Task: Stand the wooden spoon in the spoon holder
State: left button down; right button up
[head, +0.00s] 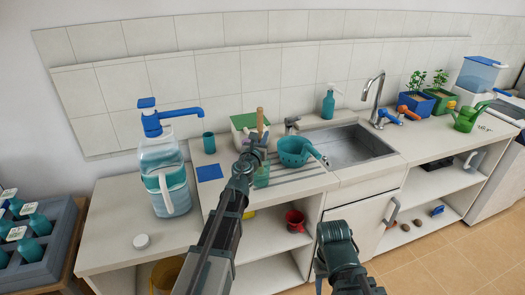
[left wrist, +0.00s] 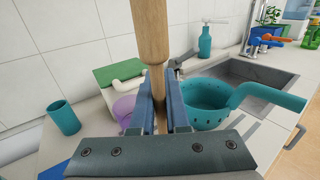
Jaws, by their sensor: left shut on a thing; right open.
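The wooden spoon (head: 260,117) stands about upright in my left gripper (head: 256,146). In the left wrist view its light handle (left wrist: 150,30) rises from between the shut fingers (left wrist: 159,110); its lower end is hidden. A teal cup (head: 209,143) stands on the counter to the left of the gripper; it also shows in the left wrist view (left wrist: 62,118). A purple cup (left wrist: 124,110) shows just left of the fingers in the wrist view, partly hidden. I cannot tell which cup is the spoon holder. My right gripper (head: 335,237) is open and empty, low in front of the counter.
A teal strainer (head: 292,150) with a handle stands right of the spoon, beside the sink (head: 350,145). A green-lidded box (head: 243,121) is behind the gripper. A large water jug (head: 163,165) and a blue mat (head: 209,172) lie left. The front left counter is mostly clear.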

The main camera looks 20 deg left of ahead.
pick_arm(q)
jog(key=shift+f+b, duration=1.8)
jog(key=shift+b, duration=0.05)
jog(key=shift+f, duration=0.1)
jog(key=shift+f, duration=0.15)
jog(key=c, duration=0.9)
grip_release()
jog(key=shift+r, duration=0.25)
jog(key=s, duration=1.2)
